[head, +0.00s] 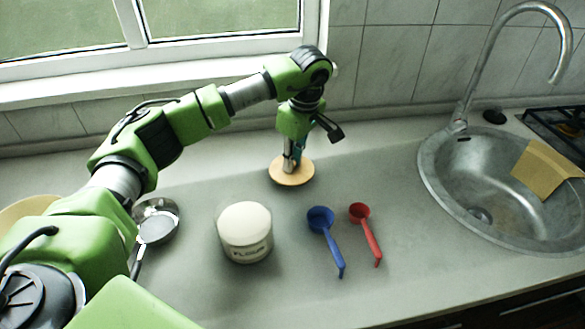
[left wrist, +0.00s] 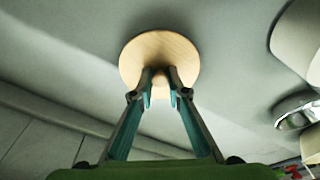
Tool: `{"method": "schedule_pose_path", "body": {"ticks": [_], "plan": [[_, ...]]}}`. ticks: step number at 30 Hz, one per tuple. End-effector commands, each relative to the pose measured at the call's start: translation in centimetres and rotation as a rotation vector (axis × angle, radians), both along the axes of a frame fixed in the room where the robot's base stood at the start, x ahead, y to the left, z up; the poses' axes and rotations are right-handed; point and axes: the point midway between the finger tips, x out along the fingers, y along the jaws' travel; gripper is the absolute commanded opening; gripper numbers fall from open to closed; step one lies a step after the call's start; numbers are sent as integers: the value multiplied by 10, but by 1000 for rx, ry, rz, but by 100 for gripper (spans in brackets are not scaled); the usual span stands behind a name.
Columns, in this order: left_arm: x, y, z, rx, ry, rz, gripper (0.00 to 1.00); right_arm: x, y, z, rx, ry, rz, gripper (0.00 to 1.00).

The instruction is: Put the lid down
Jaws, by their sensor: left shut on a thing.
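The lid (head: 291,174) is a round, pale wooden disc with a small knob. It is at the back of the counter, right of and behind the white flour pot (head: 245,248). My left gripper (head: 291,160) points down from above and is shut on the lid's knob. The pot stands upright with a pale top. My right gripper is not in view.
A blue scoop (head: 325,228) and a red scoop (head: 366,232) lie right of the pot. A metal strainer (head: 156,222) lies left of it. The steel sink (head: 440,185) with a tan cloth (head: 546,170) is at the right. Counter around the lid is clear.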

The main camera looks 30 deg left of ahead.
Motion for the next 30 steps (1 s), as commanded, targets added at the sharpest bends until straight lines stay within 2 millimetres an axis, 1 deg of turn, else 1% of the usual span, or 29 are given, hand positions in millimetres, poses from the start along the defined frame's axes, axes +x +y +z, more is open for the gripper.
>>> {"method": "schedule_pose_path", "body": {"ticks": [1,2,10,14,15,17,26,30], "plan": [[0,0,-11,0,0,0,0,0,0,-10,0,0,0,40],[0,0,-13,0,-1,0,0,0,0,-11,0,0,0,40],[0,0,-11,0,-2,0,0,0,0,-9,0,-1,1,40],[0,0,-15,0,-1,0,0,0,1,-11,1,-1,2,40],[0,0,-16,0,-1,0,17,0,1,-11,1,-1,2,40],[0,0,-15,0,-1,0,32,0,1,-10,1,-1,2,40],[-1,0,-15,0,0,0,32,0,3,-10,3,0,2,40],[0,0,-8,0,0,0,32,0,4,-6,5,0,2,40]]}}
